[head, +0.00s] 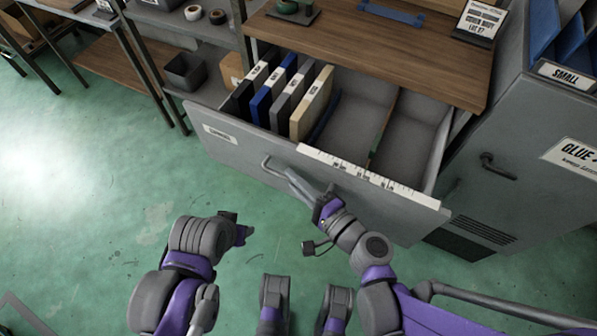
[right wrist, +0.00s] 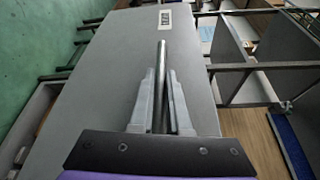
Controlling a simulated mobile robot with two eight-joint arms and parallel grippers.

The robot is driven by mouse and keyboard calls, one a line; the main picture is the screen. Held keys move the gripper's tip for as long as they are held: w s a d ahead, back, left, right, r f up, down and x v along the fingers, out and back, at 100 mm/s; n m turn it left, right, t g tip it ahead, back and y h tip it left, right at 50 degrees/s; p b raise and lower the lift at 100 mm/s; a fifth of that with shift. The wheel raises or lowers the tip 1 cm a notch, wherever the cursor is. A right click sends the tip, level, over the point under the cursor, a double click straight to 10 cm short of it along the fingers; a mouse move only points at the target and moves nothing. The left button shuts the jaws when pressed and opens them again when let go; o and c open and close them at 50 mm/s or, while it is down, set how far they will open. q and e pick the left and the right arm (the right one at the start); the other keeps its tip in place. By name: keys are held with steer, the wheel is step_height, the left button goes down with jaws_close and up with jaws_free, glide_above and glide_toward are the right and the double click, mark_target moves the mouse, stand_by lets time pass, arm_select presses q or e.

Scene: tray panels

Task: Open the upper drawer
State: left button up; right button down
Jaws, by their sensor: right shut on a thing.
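The upper drawer (head: 225,147) is a grey metal drawer under a wooden top, and it stands pulled out with its inside showing. Its bar handle (head: 272,168) is on the front face; it also shows in the right wrist view (right wrist: 161,60). My right gripper (head: 312,188) is at the handle, and in the right wrist view its two fingers (right wrist: 160,100) are shut on the bar from both sides. My left gripper (head: 243,232) hangs over the floor left of the right arm, apart from the drawer. Its jaws are too unclear to tell.
The drawer holds several upright binders (head: 312,103) and bare compartments (head: 402,130). A white ruler strip (head: 375,178) lies along its front edge. A grey cabinet (head: 530,160) stands close on the right. Shelves (head: 200,50) stand at the back left. The green floor (head: 90,170) is clear at left.

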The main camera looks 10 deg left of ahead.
stand_by(0.3)
steer(key=c, duration=0.9)
jaws_free()
arm_select(q)
steer(key=shift+s+d, duration=0.1)
steer(key=shift+d, duration=0.05)
arm_select(e)
steer(key=shift+s+d, duration=0.1)
steer(key=shift+s, duration=0.05)
